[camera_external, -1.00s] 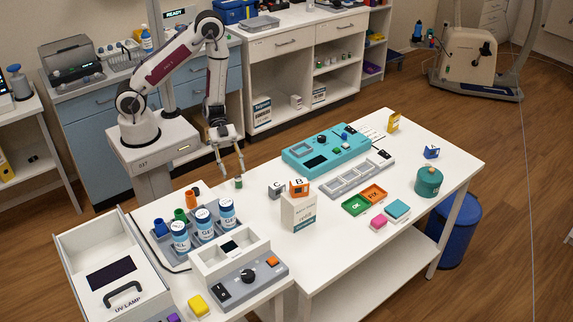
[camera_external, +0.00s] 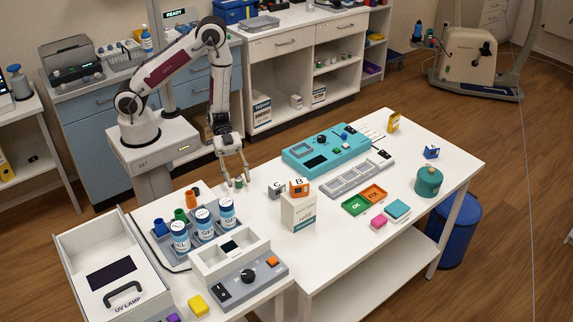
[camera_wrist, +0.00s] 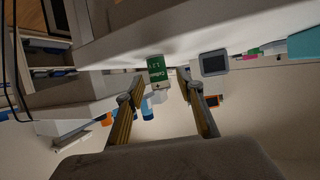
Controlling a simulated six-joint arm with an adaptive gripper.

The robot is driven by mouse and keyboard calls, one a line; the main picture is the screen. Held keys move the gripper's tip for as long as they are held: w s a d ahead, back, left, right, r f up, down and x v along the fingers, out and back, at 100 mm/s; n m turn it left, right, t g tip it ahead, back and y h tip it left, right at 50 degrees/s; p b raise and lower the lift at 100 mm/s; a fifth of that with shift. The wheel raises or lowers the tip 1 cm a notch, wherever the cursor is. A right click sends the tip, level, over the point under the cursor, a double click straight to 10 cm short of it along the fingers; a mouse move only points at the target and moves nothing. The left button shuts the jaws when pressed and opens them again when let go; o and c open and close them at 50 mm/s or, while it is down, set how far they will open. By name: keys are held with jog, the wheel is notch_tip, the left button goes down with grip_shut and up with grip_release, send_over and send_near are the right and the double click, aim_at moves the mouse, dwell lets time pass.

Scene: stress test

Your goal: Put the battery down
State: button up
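In the wrist view the battery (camera_wrist: 157,71) shows a green label with white lettering, with the picture turned so that the table is at the top. My gripper (camera_external: 237,184) points down at the battery, low over the table. In the wrist view my gripper (camera_wrist: 161,76) is open, its two fingers spread apart with the battery at or just beyond their tips. I cannot tell whether a finger touches it.
A teal device (camera_external: 318,151) lies behind to the right.

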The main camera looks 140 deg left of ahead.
jog(key=shift+w+d+f, duration=0.1)
jog(key=shift+w+f, duration=0.1)
jog(key=shift+w, duration=0.2)
grip_shut()
